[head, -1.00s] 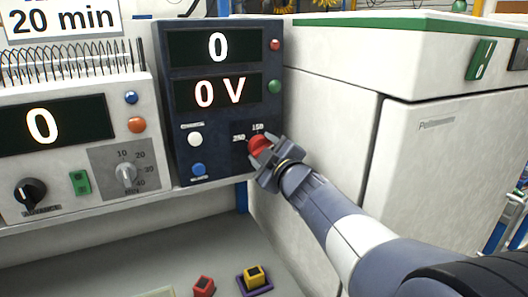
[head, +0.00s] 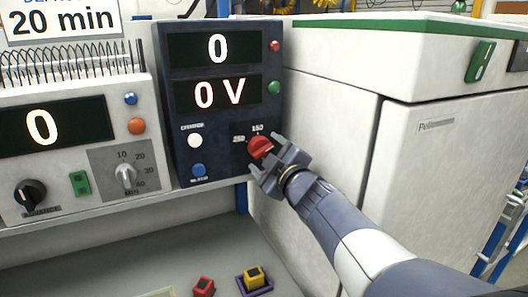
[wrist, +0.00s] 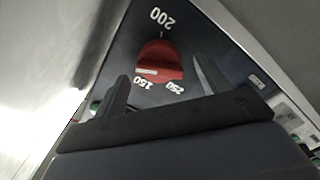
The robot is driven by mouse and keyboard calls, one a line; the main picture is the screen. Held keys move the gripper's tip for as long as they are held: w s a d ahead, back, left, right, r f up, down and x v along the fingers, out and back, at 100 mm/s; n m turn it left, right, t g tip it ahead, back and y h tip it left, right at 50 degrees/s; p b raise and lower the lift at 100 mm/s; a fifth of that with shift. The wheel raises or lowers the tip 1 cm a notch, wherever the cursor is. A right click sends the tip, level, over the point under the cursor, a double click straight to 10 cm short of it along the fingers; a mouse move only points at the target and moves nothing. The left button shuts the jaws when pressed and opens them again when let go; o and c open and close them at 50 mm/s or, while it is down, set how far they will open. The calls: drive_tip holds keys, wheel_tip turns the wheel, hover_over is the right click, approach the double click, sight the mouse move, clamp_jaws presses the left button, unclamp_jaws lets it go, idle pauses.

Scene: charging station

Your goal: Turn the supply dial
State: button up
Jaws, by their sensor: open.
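The red supply dial (head: 260,147) sits at the lower right of the dark blue power supply's front (head: 225,130). In the wrist view, the dial (wrist: 160,62) shows a white mark on its left side, towards the 150 label. The 200 label is above it and 250 is at lower right. My gripper (head: 267,158) is open just in front of and below right of the dial. In the wrist view, its two fingers (wrist: 161,88) stand either side of the dial's lower part, apart from it, with nothing held.
The supply's displays read 0 and 0 V. A white (head: 195,140) and a blue button (head: 198,170) lie left of the dial. A white unit with knobs (head: 70,150) stands at left, a large white cabinet (head: 330,110) at right. Red (head: 204,286) and yellow (head: 253,277) pieces lie below.

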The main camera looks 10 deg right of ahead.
drive_tip(key=s+d+p, duration=0.1)
drive_tip(key=s, duration=0.7)
drive_tip(key=shift+s+d, duration=0.25)
drive_tip(key=shift+d, duration=0.1)
